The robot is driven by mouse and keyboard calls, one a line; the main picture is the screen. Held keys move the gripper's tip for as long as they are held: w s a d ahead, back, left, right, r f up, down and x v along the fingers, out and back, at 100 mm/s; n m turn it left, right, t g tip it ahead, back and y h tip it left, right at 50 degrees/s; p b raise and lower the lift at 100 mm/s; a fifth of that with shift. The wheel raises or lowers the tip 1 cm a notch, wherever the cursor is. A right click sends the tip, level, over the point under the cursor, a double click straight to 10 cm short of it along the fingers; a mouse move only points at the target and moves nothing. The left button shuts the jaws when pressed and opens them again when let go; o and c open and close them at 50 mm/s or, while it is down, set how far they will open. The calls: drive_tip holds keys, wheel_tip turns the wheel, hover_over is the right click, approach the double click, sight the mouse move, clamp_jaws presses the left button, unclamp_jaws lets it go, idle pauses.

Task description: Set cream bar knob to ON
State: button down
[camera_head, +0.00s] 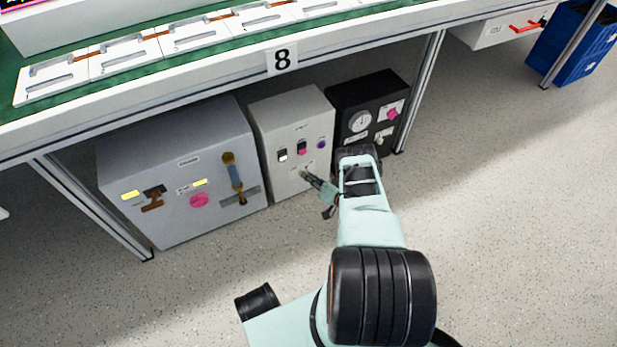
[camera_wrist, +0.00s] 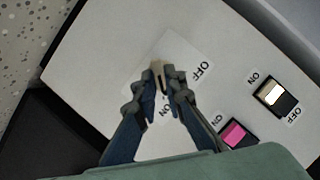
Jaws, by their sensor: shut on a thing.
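The cream bar knob (camera_wrist: 158,66) is on the white panel (camera_wrist: 110,50) in the wrist view. The fingertips of my gripper (camera_wrist: 160,84) are closed around it and cover part of it. An OFF label is to the right of the knob, and an ON label is just below it, partly behind the fingers. I cannot tell exactly which label the bar points at. In the head view my gripper (camera_head: 309,179) reaches the lower front of the white box (camera_head: 290,110); the knob is mostly hidden there.
A white rocker switch (camera_wrist: 271,94) and a pink rocker switch (camera_wrist: 235,133) are nearby on the panel. A grey box (camera_head: 180,165) stands left of the white box, a black box (camera_head: 350,95) right. The workbench (camera_head: 150,100) hangs overhead. The floor in front is open.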

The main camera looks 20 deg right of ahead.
drive_tip(key=shift+w+d+r+m+y, duration=0.15)
drive_tip(key=shift+w+m+y, duration=0.15)
drive_tip(key=shift+m, duration=0.3)
drive_tip(key=c, duration=2)
unclamp_jaws()
drive_tip(key=shift+s, duration=0.1)
drive_tip(key=v, duration=1.2)
drive_tip(key=shift+s+f, duration=0.1)
drive_tip(key=shift+f, duration=0.25)
